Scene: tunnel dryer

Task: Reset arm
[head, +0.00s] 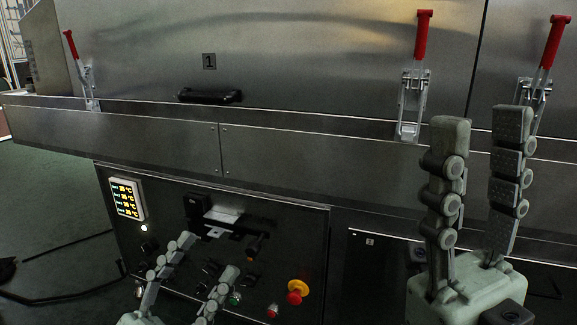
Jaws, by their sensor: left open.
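My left gripper (210,254) is low in the head view, in front of the dark control panel. Its two segmented fingers are apart, so it is open, and nothing shows between them. My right gripper (481,118) stands upright at the right. Its fingers point up with a clear gap, so it is open and appears empty. It is in front of the steel ledge and overlaps the lower part of the far-right toggle clamp (546,50). I cannot tell whether it touches anything.
The steel dryer carries a door marked 1 with a black handle (210,96). Red-handled clamps stand at the left (71,45) and right of centre (423,40). The control panel has a lit temperature display (127,199) and a red emergency knob (297,291). Cables lie on the floor at left.

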